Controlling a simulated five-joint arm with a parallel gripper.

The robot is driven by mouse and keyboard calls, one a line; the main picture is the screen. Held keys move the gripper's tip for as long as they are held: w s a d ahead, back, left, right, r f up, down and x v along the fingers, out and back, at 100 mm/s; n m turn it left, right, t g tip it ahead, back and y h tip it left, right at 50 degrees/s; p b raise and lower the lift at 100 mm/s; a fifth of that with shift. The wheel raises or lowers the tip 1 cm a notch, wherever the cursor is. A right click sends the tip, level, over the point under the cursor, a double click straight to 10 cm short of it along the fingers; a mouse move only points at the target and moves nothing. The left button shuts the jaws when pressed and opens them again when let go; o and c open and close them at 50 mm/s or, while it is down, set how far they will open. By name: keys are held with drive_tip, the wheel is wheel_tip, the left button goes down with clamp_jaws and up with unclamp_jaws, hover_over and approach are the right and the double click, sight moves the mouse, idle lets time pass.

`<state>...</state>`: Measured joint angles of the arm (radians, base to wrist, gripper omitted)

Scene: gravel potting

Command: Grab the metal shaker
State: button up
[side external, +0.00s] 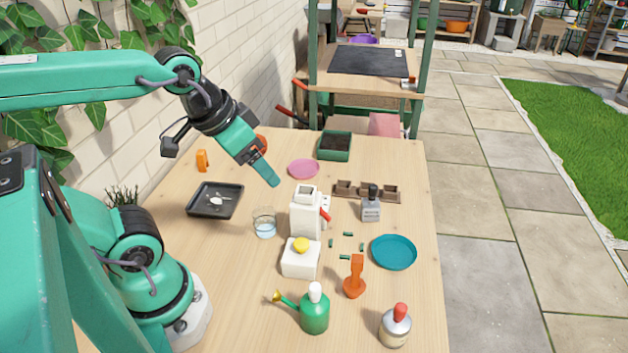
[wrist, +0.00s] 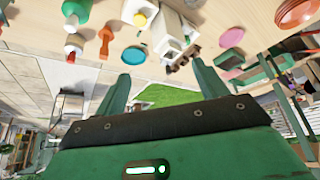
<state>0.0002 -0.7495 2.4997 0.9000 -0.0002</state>
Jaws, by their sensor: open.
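Two things could be the metal shaker. One is a silver-shouldered, pale-bodied container with a red top (side external: 395,326), upright at the table's near right in the side view. The other is a squared grey container with a dark top (side external: 371,208), upright in front of the brown seed tray. I cannot tell which is meant. A red-topped container also shows at the upper left of the wrist view (wrist: 73,47). My gripper (side external: 267,170) is open, empty and raised above the table's back left, apart from both. Its two fingers show in the wrist view (wrist: 160,71).
A glass (side external: 264,222) and black tray (side external: 214,200) stand left. Small green pieces lie between. The right table edge is clear.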

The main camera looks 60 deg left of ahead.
drive_tip(key=shift+w, duration=0.1)
drive_tip(key=m+g, duration=0.4)
drive_tip(key=g, duration=0.2)
hover_over(398, 322)
drive_tip(key=w+a, duration=0.1)
drive_tip(key=w, duration=0.1)
drive_tip(key=f, duration=1.4)
drive_tip(key=shift+s+f, duration=0.2)
drive_tip(key=shift+s, duration=0.05)
drive_tip(key=shift+d+f, duration=0.1)
drive_tip(key=shift+f, duration=0.1)
drive_tip(key=shift+s+d+f, duration=0.1)
drive_tip(key=shift+s+f, duration=0.05)
drive_tip(key=shift+f, duration=1.8)
drive_tip(key=shift+s+f, duration=0.1)
drive_tip(key=shift+f, duration=1.85)
